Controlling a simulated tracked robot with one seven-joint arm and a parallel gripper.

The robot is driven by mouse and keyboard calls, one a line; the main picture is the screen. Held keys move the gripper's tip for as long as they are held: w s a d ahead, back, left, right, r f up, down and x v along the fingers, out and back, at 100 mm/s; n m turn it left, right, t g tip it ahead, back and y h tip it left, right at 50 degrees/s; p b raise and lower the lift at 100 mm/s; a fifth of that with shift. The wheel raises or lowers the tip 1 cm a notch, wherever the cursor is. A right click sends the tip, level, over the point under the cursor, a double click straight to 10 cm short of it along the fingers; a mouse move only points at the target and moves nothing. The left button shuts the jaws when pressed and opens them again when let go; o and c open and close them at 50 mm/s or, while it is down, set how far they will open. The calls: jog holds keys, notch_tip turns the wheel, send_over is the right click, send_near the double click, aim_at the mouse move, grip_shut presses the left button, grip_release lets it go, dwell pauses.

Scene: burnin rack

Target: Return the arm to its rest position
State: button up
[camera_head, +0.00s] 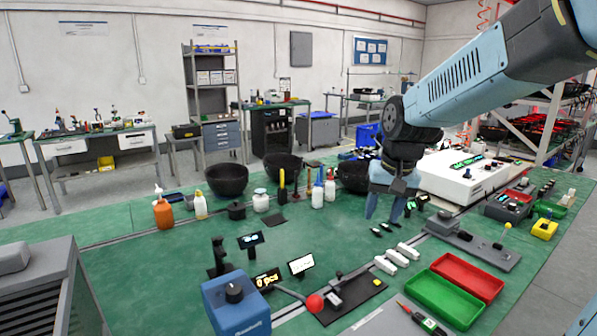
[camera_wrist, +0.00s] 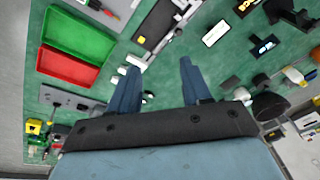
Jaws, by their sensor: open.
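My gripper (camera_head: 385,207) hangs from my arm over the right-centre of the green workbench (camera_head: 180,262), fingers pointing down. In the wrist view the two blue fingers of my gripper (camera_wrist: 158,82) stand apart with nothing between them. Small dark parts (camera_head: 381,230) lie on the bench close to the fingers in the head view. White blocks (camera_head: 398,257) lie in front of it. I cannot tell the exact height of the fingertips above the bench.
A white instrument box (camera_head: 470,176) stands right behind my gripper. Green (camera_head: 440,300) and red (camera_head: 468,275) trays lie front right. Black bowls (camera_head: 227,179) and bottles (camera_head: 163,208) stand at the back. A blue box (camera_head: 236,303) is at the front. Bare bench lies left of centre.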

jog(key=s+d+r+t, duration=0.1)
jog(key=s+d+r, duration=0.1)
jog(key=s, duration=0.6)
jog(key=s+d+r+n+t+h, duration=0.1)
jog(key=s+d+r+t, duration=0.1)
jog(key=s, duration=0.5)
jog(key=shift+s+d+r, duration=0.4)
jog(key=shift+d, duration=0.15)
